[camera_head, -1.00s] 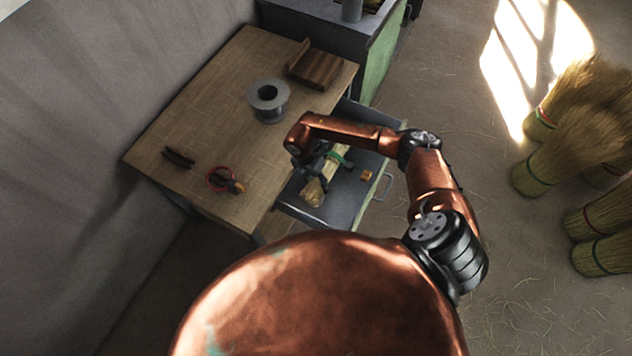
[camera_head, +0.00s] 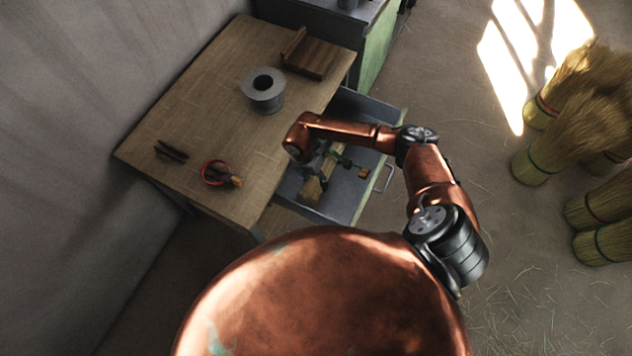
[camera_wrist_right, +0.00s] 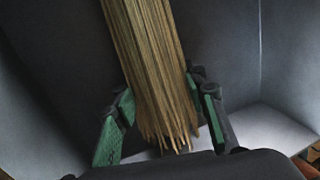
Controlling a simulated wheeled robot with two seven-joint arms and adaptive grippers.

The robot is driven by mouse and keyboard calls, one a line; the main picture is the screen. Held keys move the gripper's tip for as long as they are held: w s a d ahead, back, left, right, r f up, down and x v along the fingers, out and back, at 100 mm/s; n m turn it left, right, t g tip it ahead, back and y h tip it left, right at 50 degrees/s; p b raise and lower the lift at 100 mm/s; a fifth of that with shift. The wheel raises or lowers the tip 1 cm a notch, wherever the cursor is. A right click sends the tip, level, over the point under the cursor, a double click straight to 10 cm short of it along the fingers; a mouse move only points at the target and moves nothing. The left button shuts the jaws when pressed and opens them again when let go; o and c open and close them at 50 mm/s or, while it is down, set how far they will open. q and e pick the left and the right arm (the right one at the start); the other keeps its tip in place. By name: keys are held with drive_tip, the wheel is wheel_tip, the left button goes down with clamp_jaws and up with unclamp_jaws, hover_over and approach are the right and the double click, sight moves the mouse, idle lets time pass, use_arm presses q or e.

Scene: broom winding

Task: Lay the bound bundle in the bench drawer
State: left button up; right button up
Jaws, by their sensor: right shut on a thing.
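The bundle (camera_head: 313,189) is a pale tan bunch of straight stalks over the open bench drawer (camera_head: 349,197). My right gripper (camera_head: 326,168) reaches down into the drawer area and is shut on the bundle. In the right wrist view the stalks (camera_wrist_right: 150,70) run between the two green-padded fingers (camera_wrist_right: 163,125), with their cut ends near the palm. Grey drawer walls surround them in that view. I cannot tell whether the bundle touches the drawer floor. Its binding is hard to make out under the gripper. My left gripper is not in view.
A small orange-brown piece (camera_head: 363,173) shows at the drawer's right. Brooms (camera_head: 560,140) stand on the floor at right.

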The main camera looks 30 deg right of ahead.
drive_tip(key=o, duration=1.1)
wheel_tip(320, 180, up, 10)
idle(0.4)
